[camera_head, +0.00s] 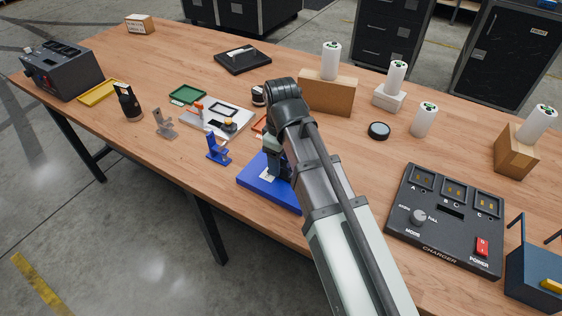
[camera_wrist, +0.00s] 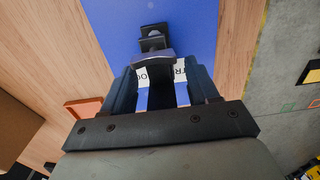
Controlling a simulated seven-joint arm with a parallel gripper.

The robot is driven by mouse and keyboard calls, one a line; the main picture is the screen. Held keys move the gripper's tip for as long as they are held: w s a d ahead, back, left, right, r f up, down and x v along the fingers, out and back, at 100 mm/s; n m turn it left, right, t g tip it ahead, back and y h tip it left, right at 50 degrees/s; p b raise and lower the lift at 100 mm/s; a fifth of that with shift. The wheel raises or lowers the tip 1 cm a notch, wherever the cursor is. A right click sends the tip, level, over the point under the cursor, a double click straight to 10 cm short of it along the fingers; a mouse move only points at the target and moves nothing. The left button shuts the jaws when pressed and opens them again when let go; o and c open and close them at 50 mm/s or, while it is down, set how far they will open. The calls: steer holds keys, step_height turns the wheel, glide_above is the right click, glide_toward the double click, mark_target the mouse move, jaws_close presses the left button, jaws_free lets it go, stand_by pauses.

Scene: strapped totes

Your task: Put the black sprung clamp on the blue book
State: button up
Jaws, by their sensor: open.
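The blue book (camera_head: 250,184) lies flat near the table's front edge, partly hidden by my arm. It fills the upper middle of the wrist view (camera_wrist: 115,25), with a white lettered label. The black sprung clamp (camera_wrist: 153,42) shows over the book in the wrist view and appears to stand on it. My gripper (camera_wrist: 160,80) is open, with one finger on either side of the clamp's near part. I cannot tell whether the fingers touch it. In the head view my gripper (camera_head: 274,150) is over the book, and my arm hides much of this spot.
A blue clamp (camera_head: 217,149) and a grey clamp (camera_head: 164,124) stand left of the book. A white tray (camera_head: 217,118) lies behind them. A black charger (camera_head: 445,222) lies to the right. The table's front edge is close to the book.

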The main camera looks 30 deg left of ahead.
step_height(320, 180, up, 11)
stand_by(0.5)
